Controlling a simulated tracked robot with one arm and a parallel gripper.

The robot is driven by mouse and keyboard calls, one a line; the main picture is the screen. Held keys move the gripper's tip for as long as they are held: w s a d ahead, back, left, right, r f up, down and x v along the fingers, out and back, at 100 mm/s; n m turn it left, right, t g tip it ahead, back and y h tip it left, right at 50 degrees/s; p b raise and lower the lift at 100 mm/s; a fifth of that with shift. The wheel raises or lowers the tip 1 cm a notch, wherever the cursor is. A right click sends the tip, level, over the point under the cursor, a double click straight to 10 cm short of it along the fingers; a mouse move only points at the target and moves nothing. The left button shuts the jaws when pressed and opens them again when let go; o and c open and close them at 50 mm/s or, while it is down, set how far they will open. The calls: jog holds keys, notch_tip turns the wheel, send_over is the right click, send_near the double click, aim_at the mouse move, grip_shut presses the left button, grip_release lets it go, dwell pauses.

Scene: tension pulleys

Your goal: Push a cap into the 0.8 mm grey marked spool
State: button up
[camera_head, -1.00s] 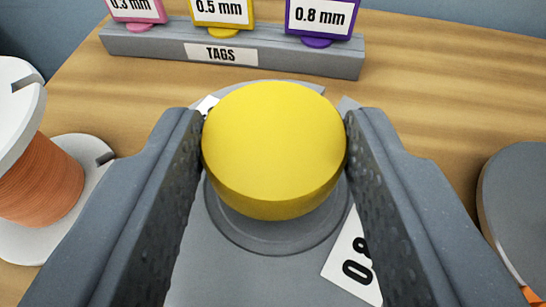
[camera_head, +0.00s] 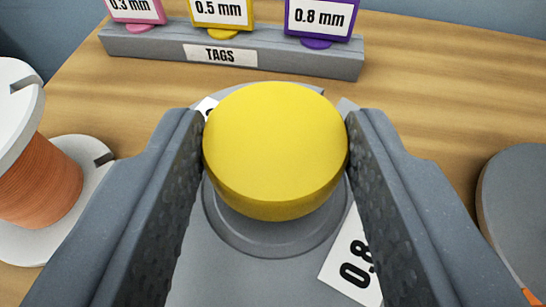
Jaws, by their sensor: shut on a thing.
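A round yellow cap (camera_head: 275,145) is between the two grey fingers of my gripper (camera_head: 275,150), which is shut on it. The cap is over the middle of a grey spool (camera_head: 240,275), whose raised ring shows around and below the cap. A white label (camera_head: 352,262) on the spool's top reads "0.8", partly hidden by my right finger. Another bit of white label shows at the cap's upper left. The spool's hole is hidden under the cap, so I cannot tell how deep the cap sits.
A white spool with copper wire (camera_head: 35,180) stands at the left. Another grey spool (camera_head: 520,200) stands at the right edge. Behind, a grey rack marked TAGS (camera_head: 150,42) holds pink, yellow and purple tags. Bare wooden table (camera_head: 420,90) lies at the back right.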

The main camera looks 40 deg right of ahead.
jog(key=shift+f, duration=0.2)
jog(key=shift+f+b, duration=0.65)
jog(key=shift+f, duration=0.4)
jog(key=shift+s+f, duration=0.1)
jog(key=shift+f, duration=0.05)
jog(key=o, duration=1)
jog(key=shift+o, duration=0.2)
jog(key=shift+s, duration=0.1)
jog(key=p+v, duration=0.2)
jog(key=v, duration=1.1)
jog(key=shift+a+r+p, duration=0.25)
jog(key=shift+r+p, duration=0.05)
jog(key=shift+p, duration=0.1)
